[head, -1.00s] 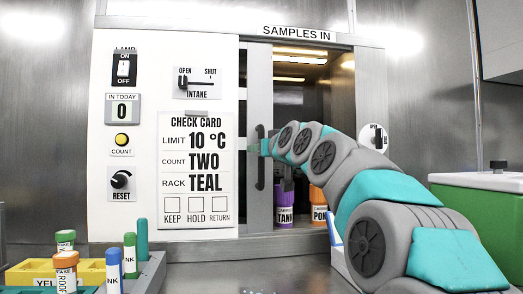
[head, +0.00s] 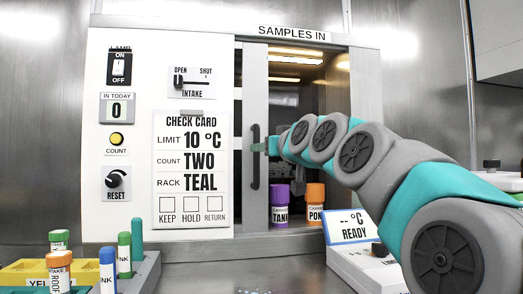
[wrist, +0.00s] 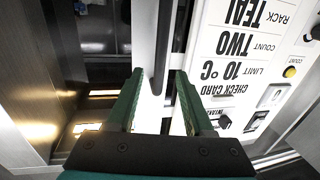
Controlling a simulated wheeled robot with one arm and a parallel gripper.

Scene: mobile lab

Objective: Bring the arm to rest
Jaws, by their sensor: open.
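My gripper (wrist: 160,76) is open and empty, its two green fingers apart in the wrist view. The dark door handle (wrist: 163,45) shows between the fingertips there; I cannot tell how far past the tips it lies. In the head view my gripper (head: 265,147) is small and seen from behind, just right of the handle (head: 255,157) on the sliding door (head: 256,100) of the SAMPLES IN hatch. My arm reaches in from the lower right, bent and raised above the bench.
Inside the hatch stand a purple jar (head: 280,206) and an orange jar (head: 315,206). A READY meter (head: 352,228) sits under my arm. The check card (head: 192,170) is on the white panel. Capped tubes (head: 108,270) stand in racks at lower left. The bench front centre is clear.

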